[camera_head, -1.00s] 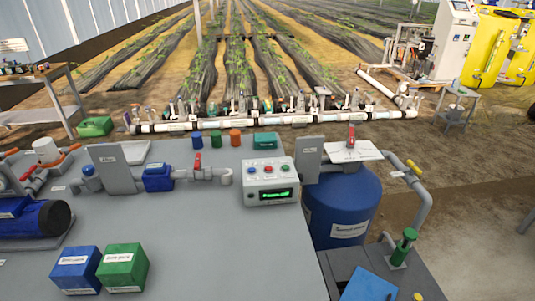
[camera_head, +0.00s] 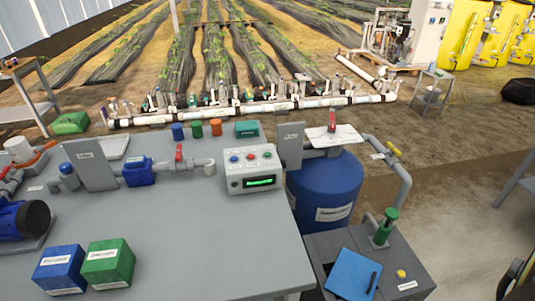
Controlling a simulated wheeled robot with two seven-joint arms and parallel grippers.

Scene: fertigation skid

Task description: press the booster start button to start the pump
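A light grey control box (camera_head: 235,184) stands at the back right of the grey bench. Its sloped top has a blue button (camera_head: 234,158), a red button (camera_head: 250,156) and a green button (camera_head: 267,154), each with a small label too small to read. A lit green display (camera_head: 260,181) is on its front. A blue pump motor (camera_head: 22,220) lies at the bench's left edge, partly cut off. Neither of my grippers shows, and nothing touches the buttons.
The grey bench (camera_head: 190,240) is mostly clear in front of the control box. Blue (camera_head: 59,267) and green (camera_head: 108,261) boxes stand at its front left. A blue tank (camera_head: 325,185) and a dark cabinet (camera_head: 325,245) stand right. A dark shape at the bottom right edge is unclear.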

